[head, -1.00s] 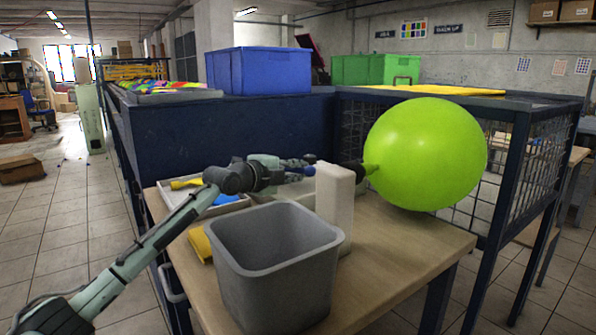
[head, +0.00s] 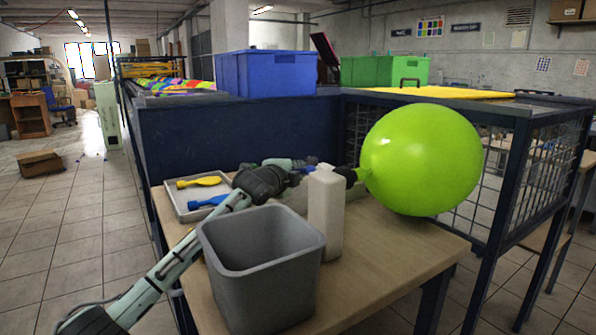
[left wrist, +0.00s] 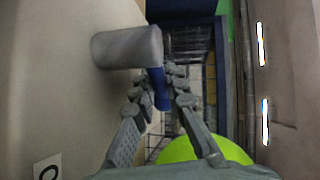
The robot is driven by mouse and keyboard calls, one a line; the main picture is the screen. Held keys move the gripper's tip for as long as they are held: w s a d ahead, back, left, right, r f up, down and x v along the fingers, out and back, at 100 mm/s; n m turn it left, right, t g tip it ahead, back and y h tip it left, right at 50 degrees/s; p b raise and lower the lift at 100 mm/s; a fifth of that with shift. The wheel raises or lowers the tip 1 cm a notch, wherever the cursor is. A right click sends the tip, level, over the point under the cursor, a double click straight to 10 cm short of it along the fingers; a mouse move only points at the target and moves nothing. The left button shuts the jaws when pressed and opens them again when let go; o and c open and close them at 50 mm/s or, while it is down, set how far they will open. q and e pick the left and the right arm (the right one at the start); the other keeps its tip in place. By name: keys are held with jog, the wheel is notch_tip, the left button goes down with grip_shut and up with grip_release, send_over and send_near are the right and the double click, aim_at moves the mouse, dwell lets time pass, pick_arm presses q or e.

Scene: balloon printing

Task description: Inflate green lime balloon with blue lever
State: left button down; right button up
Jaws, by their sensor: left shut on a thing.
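The lime green balloon (head: 422,160) is large, round and inflated. Its neck sits at a dark nozzle (head: 345,176) beside a white upright block (head: 326,217) on the table. My left gripper (head: 305,166) is just behind the block, which partly hides it. In the left wrist view, my left gripper (left wrist: 160,84) is shut on the blue lever (left wrist: 158,90), which shows between the fingers beside a pale cylinder (left wrist: 127,47). The balloon's edge (left wrist: 190,151) shows below the fingers there. My right gripper is not in view.
A grey bin (head: 262,285) stands at the table's front, close to my left arm. A shallow tray (head: 182,210) with yellow and blue pieces lies behind it. A blue crate (head: 268,74) and green crate (head: 385,70) stand beyond. The wooden table (head: 400,262) is clear at front right.

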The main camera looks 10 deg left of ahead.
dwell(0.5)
pick_arm(q)
jog(key=c, duration=1.8)
grip_release()
jog(key=shift+r, duration=0.1)
